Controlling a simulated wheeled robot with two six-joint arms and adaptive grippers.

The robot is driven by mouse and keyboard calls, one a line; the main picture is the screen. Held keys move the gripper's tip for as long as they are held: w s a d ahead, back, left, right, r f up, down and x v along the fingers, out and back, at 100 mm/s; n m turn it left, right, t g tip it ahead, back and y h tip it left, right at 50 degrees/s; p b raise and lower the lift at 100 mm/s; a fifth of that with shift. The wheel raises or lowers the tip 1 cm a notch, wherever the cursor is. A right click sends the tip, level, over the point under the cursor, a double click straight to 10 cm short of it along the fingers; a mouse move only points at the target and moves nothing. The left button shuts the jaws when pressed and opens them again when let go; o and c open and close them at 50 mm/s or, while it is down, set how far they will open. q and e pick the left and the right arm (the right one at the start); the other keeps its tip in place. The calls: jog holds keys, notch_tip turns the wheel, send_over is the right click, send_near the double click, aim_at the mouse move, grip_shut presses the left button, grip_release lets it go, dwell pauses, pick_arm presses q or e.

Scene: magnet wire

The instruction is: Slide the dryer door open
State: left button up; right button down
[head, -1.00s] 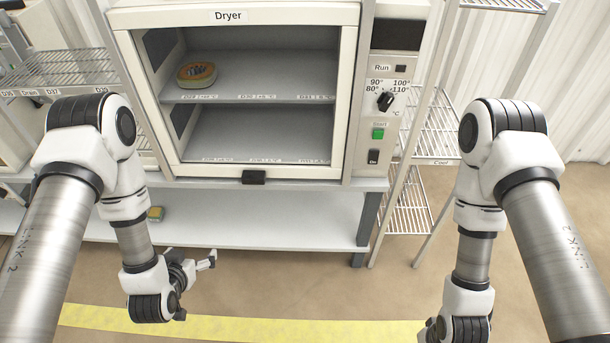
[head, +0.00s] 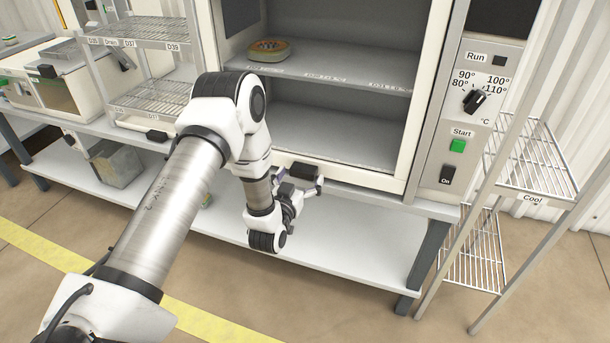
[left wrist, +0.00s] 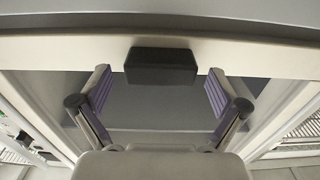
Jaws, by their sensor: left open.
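The dryer (head: 432,90) has a pale-framed front, and its shelved inside is visible. I cannot tell whether clear glass covers it. A black block handle (head: 305,172) sits at the bottom of the door frame; the left wrist view also shows the handle (left wrist: 160,66). My left gripper (head: 299,184) is just below and in front of the handle. In the left wrist view its two purple-padded fingers (left wrist: 160,92) are open, one on each side of the handle, with gaps to it. My right gripper is out of view.
An oval ring-shaped object (head: 269,50) sits on the dryer's upper shelf. A control panel (head: 468,125) is to the right of the opening. Wire racks stand on the left (head: 150,98) and right (head: 530,165). A white lower shelf (head: 350,240) runs beneath the dryer.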

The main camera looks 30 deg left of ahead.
pick_arm(q)
jog(key=shift+x, duration=1)
jog(key=c, duration=1.7)
notch_tip(320, 180, up, 21)
jog(key=p, duration=1.5)
notch_tip(320, 180, up, 22)
jog(key=p, duration=1.3)
send_over(306, 95)
jog(key=s, duration=0.3)
jog(key=shift+w+d+f, duration=0.1)
jog(key=shift+w+d, duration=0.15)
jog(key=shift+d, duration=0.1)
jog(key=o, duration=1.7)
jog(key=shift+f, duration=0.1)
